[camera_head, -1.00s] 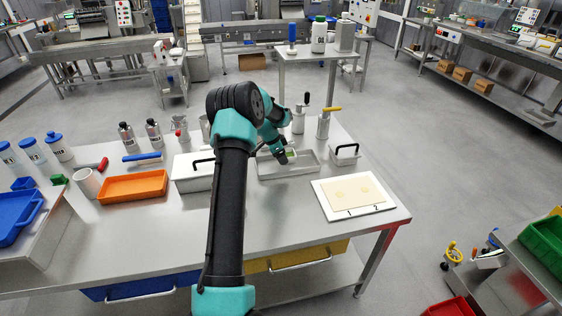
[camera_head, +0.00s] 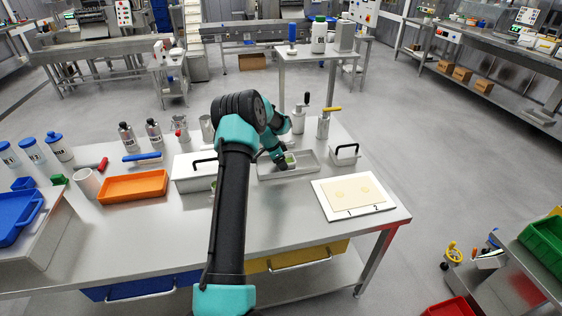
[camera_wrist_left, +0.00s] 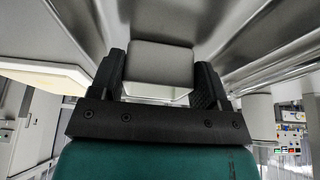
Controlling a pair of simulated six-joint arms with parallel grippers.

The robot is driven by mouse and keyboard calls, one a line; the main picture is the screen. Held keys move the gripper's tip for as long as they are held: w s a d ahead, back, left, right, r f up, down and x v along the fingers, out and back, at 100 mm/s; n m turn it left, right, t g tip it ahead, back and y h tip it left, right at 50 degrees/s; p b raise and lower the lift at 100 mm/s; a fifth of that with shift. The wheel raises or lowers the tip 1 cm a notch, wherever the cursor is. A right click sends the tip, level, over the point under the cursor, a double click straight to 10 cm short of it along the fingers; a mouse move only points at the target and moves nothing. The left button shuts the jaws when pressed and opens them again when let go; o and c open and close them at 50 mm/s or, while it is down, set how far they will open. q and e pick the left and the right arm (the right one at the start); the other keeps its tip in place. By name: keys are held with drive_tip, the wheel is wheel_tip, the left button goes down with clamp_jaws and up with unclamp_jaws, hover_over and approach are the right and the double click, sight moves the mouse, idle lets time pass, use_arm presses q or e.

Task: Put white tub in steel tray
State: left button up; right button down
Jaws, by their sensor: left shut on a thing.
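The steel tray (camera_head: 308,162) sits near the back of the steel table, right of centre. My left gripper (camera_head: 286,164) reaches down into the tray's area and is shut on the white tub (camera_wrist_left: 160,65). In the left wrist view the tub sits between my two dark fingers, with steel walls close around it. My right gripper is not in view.
A lidded steel box (camera_head: 193,181) stands left of the tray and another handled lid (camera_head: 345,158) to its right. Canisters with upright handles (camera_head: 299,121) stand behind. A white board with dough (camera_head: 333,207) lies in front right. The table's front middle is clear.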

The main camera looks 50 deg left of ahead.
use_arm(q)
drive_tip(key=o, duration=0.6)
drive_tip(key=shift+f, duration=0.1)
drive_tip(key=v, duration=1.2)
